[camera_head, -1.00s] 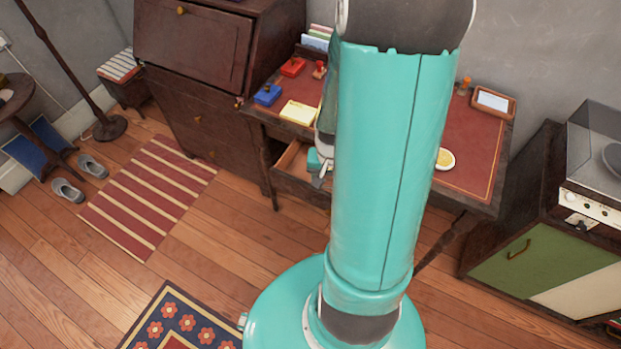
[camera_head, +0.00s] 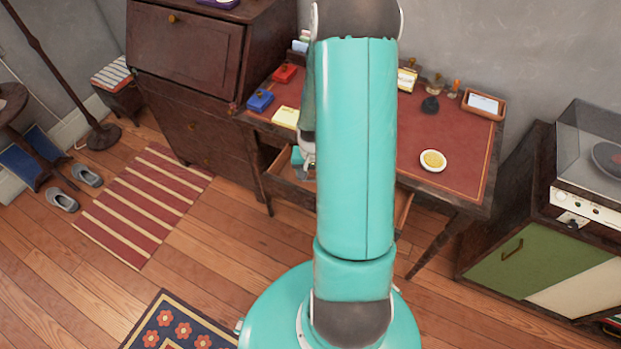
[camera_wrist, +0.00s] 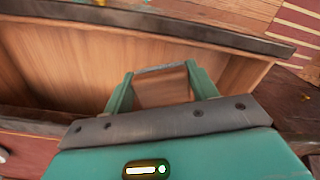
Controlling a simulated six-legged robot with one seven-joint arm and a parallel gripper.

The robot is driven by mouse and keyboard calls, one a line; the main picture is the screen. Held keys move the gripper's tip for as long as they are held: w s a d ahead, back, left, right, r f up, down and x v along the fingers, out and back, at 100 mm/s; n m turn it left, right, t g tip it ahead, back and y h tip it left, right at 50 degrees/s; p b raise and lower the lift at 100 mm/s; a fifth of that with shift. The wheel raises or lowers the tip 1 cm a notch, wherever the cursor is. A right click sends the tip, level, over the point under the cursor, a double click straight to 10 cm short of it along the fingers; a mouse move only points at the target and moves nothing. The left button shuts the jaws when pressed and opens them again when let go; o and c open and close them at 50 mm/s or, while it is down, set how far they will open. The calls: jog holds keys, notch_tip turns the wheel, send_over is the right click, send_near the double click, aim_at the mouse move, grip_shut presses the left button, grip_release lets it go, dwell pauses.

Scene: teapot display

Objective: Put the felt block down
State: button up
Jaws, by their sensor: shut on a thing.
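My gripper (camera_wrist: 160,70) is shut on the felt block (camera_wrist: 163,88), a wood-coloured block with a grey strip along its far edge, in the wrist view. The block is between the two teal fingers, over the inside of an open wooden drawer (camera_wrist: 60,60). I cannot tell whether it touches the drawer floor. In the head view my gripper (camera_head: 303,160) is at the open drawer (camera_head: 280,179) under the desk's front edge, partly hidden by my arm. The block cannot be made out there.
A bureau (camera_head: 190,90) stands left; a green-doored cabinet (camera_head: 510,255) stands right.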

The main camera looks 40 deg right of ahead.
aim_at(311, 184)
jog(key=f, duration=0.1)
jog(key=w+d+f, duration=0.1)
jog(key=w+f, duration=0.1)
jog(key=shift+w+d+f, duration=0.1)
jog(key=shift+d, duration=0.15)
notch_tip(311, 184, down, 3)
jog(key=shift+w+f, duration=0.1)
jog(key=shift+f, duration=0.05)
